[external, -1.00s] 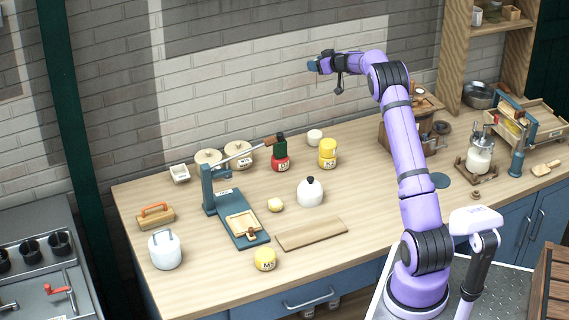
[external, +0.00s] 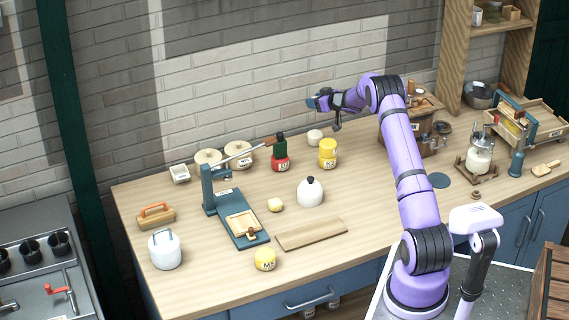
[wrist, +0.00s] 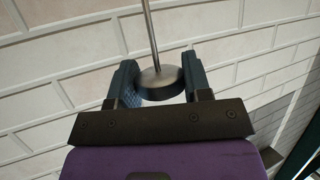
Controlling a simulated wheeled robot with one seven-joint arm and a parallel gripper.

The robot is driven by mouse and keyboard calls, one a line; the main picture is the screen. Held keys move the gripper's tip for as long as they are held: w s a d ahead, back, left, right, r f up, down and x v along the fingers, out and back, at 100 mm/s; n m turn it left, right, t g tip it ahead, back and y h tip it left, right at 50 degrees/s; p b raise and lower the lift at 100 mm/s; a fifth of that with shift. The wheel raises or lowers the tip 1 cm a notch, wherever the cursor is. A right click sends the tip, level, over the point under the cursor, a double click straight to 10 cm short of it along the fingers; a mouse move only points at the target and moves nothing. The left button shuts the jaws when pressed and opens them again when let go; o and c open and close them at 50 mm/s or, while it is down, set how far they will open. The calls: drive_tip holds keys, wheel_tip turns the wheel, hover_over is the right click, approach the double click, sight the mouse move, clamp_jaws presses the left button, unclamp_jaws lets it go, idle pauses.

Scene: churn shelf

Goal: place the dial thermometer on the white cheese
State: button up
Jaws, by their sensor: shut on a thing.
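My gripper (external: 313,103) is raised above the back of the counter, near the brick wall. In the wrist view, its two fingers (wrist: 159,88) are shut on the dial thermometer (wrist: 160,84), a round grey head with a thin metal stem (wrist: 150,35). The dial face is not visible, and the thermometer cannot be made out clearly in the external view. A small white round block (external: 315,136), which looks like the white cheese, sits on the counter below my gripper, apart from it.
A yellow jar (external: 327,154) and a red jar with a green top (external: 280,155) stand close by. A white dome with a black knob (external: 310,192) and a blue press (external: 237,215) are further forward. A wooden churn stand (external: 410,120) is to the right.

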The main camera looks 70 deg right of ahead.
drive_tip(key=shift+f, duration=1.7)
drive_tip(key=shift+f, duration=0.2)
drive_tip(key=o, duration=0.9)
drive_tip(key=shift+r, duration=0.1)
